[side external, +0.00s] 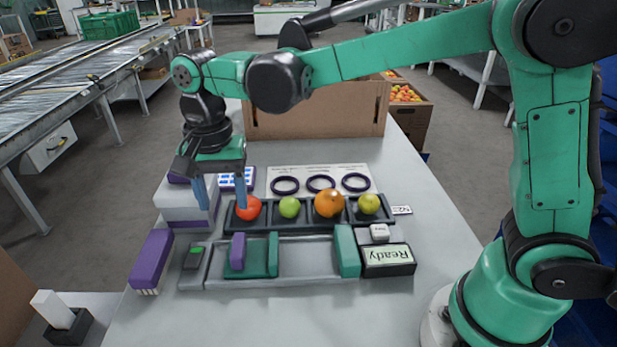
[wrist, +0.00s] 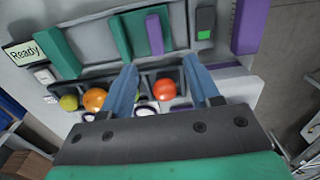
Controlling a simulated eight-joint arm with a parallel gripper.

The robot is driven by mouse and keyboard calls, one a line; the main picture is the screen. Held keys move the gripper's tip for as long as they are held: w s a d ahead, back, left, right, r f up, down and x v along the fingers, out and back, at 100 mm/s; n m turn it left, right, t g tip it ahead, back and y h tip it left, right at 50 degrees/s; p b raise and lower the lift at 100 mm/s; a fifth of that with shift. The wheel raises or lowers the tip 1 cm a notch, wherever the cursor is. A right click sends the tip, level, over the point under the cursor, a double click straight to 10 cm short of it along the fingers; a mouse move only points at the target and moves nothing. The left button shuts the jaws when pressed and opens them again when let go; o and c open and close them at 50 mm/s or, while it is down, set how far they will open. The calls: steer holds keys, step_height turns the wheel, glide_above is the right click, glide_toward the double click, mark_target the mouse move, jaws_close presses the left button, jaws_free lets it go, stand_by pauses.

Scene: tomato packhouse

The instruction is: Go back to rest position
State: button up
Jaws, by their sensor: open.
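My gripper (side external: 220,198) is open, with its two blue fingers pointing down and spread apart, at the left end of the black tray (side external: 309,222). The wrist view also shows my gripper (wrist: 161,63) with nothing held between the fingers. A red tomato (side external: 247,208) sits in the leftmost compartment, close to the right finger in the side view; I cannot tell whether they touch. A green tomato (side external: 289,207), a larger orange one (side external: 329,204) and a yellow-green one (side external: 369,204) sit in the other compartments.
A grey fixture (side external: 305,262) with green blocks lies in front of the tray, beside a "Ready" display (side external: 388,261). A white box (side external: 183,208) and purple block (side external: 152,258) stand left. A cardboard box (side external: 315,115) stands behind. The front table area is clear.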

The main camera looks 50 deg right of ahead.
steer(key=shift+r, duration=0.3)
steer(key=s+d+n+t, duration=0.7)
steer(key=s+d+n, duration=0.2)
steer(key=d, duration=0.3)
steer(key=shift+r, duration=0.15)
